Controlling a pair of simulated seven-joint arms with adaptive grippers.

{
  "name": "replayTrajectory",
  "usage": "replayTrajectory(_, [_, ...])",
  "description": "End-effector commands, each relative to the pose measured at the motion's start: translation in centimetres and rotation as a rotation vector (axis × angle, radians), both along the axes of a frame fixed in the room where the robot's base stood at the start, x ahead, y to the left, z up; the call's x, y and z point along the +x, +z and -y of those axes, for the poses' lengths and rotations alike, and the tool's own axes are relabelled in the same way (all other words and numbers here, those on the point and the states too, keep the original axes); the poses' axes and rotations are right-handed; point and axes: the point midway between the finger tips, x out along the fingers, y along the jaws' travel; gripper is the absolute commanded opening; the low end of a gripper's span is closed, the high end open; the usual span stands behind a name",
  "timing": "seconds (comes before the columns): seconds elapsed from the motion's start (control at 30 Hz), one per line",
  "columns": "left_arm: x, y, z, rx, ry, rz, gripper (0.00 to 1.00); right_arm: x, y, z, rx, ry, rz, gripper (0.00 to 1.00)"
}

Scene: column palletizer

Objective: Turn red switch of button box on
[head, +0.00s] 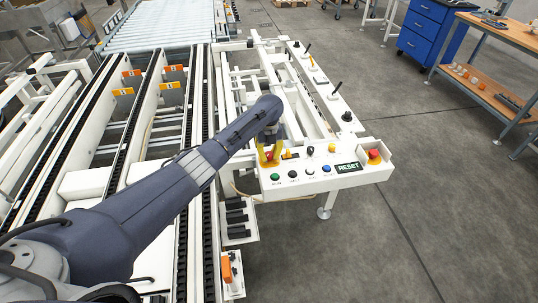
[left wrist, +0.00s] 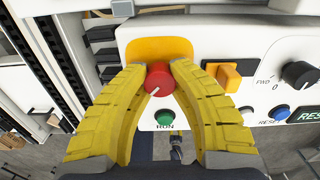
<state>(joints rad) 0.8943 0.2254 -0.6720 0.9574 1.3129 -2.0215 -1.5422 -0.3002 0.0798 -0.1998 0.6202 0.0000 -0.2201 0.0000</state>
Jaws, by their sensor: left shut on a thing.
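The button box (head: 318,183) is a white panel at the end of the conveyor frame. Its red switch (left wrist: 158,80) is a round knob with a white pointer mark, set on a yellow plate (left wrist: 160,48). In the left wrist view the two yellow fingers of my left gripper (left wrist: 158,78) are closed on either side of the knob. The mark points toward the lower left. My right gripper is not seen.
Beside the switch are an orange switch (left wrist: 222,74), a black knob (left wrist: 297,74) and a green RUN button (left wrist: 164,118). A red emergency button (head: 374,155) is at the box's right end. Conveyor rails (head: 205,105) lie to the left.

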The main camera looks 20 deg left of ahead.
Motion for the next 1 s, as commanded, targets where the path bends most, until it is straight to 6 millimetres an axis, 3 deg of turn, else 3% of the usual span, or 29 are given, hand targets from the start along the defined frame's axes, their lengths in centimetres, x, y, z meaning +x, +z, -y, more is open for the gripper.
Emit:
replayTrajectory(0.77, [0.01, 0.01, 0.01, 0.0, -0.084, 0.0, 0.0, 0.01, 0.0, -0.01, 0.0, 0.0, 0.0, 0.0])
replayTrajectory(0.8, [0.01, 0.01, 0.01, 0.0, -0.084, 0.0, 0.27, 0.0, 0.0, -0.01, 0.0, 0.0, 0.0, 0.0])
replayTrajectory(1.0, [0.01, 0.01, 0.01, 0.0, -0.083, 0.0, 0.5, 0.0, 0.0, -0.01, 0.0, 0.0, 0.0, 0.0])
